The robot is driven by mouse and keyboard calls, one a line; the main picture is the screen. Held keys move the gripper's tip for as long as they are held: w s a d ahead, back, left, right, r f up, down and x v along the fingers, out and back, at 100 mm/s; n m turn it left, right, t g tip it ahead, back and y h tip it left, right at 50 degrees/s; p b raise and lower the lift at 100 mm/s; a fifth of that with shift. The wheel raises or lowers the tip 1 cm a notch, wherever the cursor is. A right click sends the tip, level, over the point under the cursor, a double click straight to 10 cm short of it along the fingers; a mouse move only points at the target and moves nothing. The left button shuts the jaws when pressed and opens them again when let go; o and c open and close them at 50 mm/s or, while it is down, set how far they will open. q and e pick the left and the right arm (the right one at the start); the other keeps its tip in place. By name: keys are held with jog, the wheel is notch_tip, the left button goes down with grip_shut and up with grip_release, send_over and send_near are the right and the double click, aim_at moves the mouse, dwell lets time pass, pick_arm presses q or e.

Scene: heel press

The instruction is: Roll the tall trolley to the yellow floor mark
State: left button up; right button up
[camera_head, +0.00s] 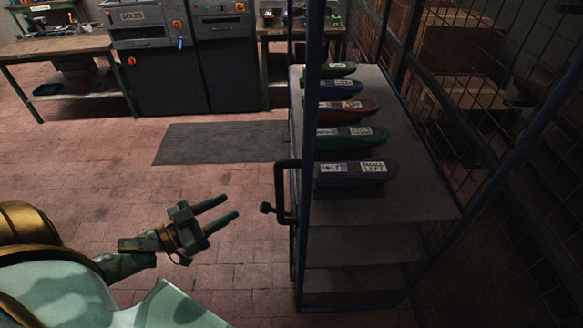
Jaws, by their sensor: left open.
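The tall trolley (420,205) stands at the right of the head view, with dark blue posts and several grey shelves. Its top visible shelf carries several coloured, labelled shoe-shaped pieces (350,137) in a row. A dark handle (279,190) with a small knob juts from its left side. My left gripper (231,206) is open and empty, left of the handle and apart from it, its fingers pointing right towards the trolley. My right gripper is not in view. No yellow floor mark shows.
A dark grey mat (215,143) lies on the reddish tiled floor left of the trolley. Grey machines (180,55) and a workbench (62,45) stand at the back. A wire mesh fence (500,110) with cardboard boxes (455,45) behind it runs along the right. The floor at left is clear.

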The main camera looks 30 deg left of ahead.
aim_at(279, 180)
pick_arm(q)
jog(key=p+x, duration=0.1)
jog(key=x, duration=1.4)
jog(key=shift+w+d+p, duration=0.2)
jog(key=shift+w+p, duration=0.1)
jog(key=shift+p, duration=0.1)
grip_shut()
